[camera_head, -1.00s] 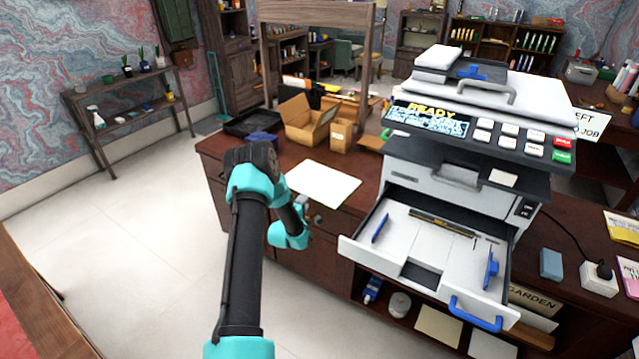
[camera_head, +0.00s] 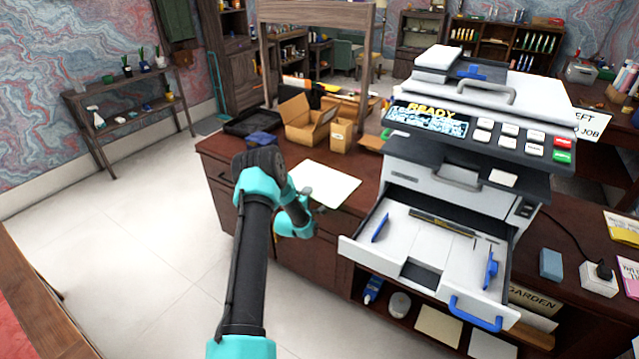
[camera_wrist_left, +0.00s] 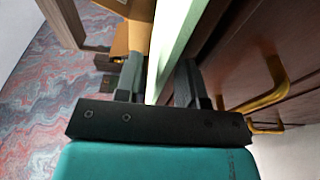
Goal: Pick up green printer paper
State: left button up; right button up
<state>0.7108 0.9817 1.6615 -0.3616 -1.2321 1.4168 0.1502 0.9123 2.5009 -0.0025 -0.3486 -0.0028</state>
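The printer paper (camera_head: 330,182) is a pale, nearly white flat sheet or thin stack on the near edge of the brown desk, left of the printer. In the left wrist view the paper (camera_wrist_left: 176,35) looks pale green and runs between my fingers. My left gripper (camera_head: 314,203) is at the paper's near edge. In the wrist view its two fingers stand apart, one on each side of the paper, with a gap showing. I cannot tell whether either finger touches it. My right gripper is in neither view.
The printer (camera_head: 455,175) stands to the right with its paper tray (camera_head: 405,225) pulled out, empty of paper. An open cardboard box (camera_head: 308,122) and a black tray (camera_head: 252,122) sit behind the paper. Drawer handles (camera_wrist_left: 265,95) are close to the gripper. The floor at left is clear.

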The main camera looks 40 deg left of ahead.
pick_arm(q)
grip_shut()
jog(key=shift+r, duration=0.2)
dwell(0.5)
jog(key=shift+r, duration=0.25)
notch_tip(320, 180, up, 3)
jog(key=shift+s+d+f, duration=0.1)
jog(key=shift+s+d, duration=0.05)
jog(key=s+d+r, duration=0.1)
jog(key=s+d, duration=0.9)
jog(key=d, duration=0.1)
jog(key=shift+s+d+r, duration=0.2)
jog(key=shift+s+d, duration=0.05)
jog(key=shift+d, duration=0.05)
